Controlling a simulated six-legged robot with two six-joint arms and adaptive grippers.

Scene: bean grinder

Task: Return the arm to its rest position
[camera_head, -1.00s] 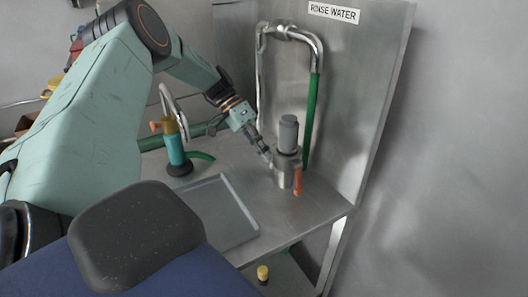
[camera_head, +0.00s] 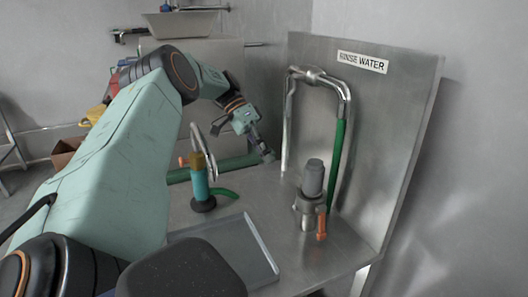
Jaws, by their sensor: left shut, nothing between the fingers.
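My left arm comes in from the left. Its gripper (camera_head: 266,154) is shut and empty, held above the steel counter (camera_head: 262,198). It is up and to the left of the grinder, apart from it. The grinder (camera_head: 311,196) is a metal cylinder with a dark grey top and an orange handle (camera_head: 321,223), standing upright on the counter. My right gripper is not in view.
A teal and yellow tool (camera_head: 199,185) stands on the counter by a green hose. A grey metal tray (camera_head: 262,246) lies at the front. A steel backsplash (camera_head: 385,130) with a "RINSE WATER" label and a bent pipe with a green hose (camera_head: 337,160) rise behind the grinder.

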